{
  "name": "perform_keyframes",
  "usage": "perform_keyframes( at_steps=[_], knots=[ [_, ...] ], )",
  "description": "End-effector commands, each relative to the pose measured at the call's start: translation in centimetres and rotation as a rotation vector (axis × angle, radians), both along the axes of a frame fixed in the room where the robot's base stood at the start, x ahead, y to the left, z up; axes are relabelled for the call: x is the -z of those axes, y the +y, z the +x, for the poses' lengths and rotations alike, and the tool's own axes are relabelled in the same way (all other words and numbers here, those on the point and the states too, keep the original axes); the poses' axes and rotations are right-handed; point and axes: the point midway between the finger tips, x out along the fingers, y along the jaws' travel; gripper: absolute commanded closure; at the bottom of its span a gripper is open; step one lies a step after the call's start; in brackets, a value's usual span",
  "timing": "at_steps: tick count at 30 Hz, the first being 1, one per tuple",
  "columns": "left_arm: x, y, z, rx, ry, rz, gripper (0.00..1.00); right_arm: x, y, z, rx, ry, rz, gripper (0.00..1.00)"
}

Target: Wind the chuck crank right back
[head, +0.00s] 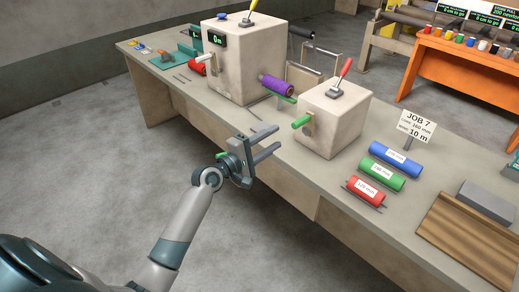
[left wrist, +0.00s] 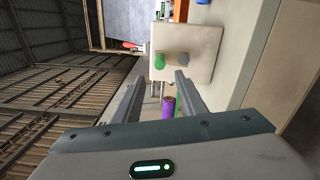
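A crank with a green handle (head: 301,121) sticks out of the front of the smaller pale box (head: 338,130). In the left wrist view the green handle (left wrist: 160,61) shows beyond the fingers, beside a grey round part (left wrist: 183,58). A second crank with a whitish handle (head: 203,57) is on the front of the larger box (head: 240,75). I cannot tell by any label which is the chuck crank. My left gripper (head: 274,140) is open and empty, in front of the bench and short of the green handle. My right gripper is not in view.
A purple roll (head: 278,87) sits between the two boxes. A lever with a red grip (head: 346,67) stands on the smaller box. Blue, green and red rolls (head: 395,158) lie to the right by a job card (head: 416,127). The floor before the bench is clear.

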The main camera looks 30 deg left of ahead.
Motion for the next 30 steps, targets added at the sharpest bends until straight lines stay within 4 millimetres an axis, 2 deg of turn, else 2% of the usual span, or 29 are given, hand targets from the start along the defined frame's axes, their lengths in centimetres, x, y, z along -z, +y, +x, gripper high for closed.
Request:
perform_keyframes(
  at_steps=[3, 10, 30],
  knots=[
    [0.2, 0.8, -2.1, -0.001, 0.0, 0.002, 0.62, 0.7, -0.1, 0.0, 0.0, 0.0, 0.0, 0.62],
    [0.1, 1.6, -4.2, -0.001, 0.0, 0.0, 0.62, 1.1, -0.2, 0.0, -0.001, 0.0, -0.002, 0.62],
    [0.2, 1.7, -4.6, -0.002, 0.002, 0.001, 0.62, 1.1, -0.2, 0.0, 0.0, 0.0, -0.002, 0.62]
  ],
)
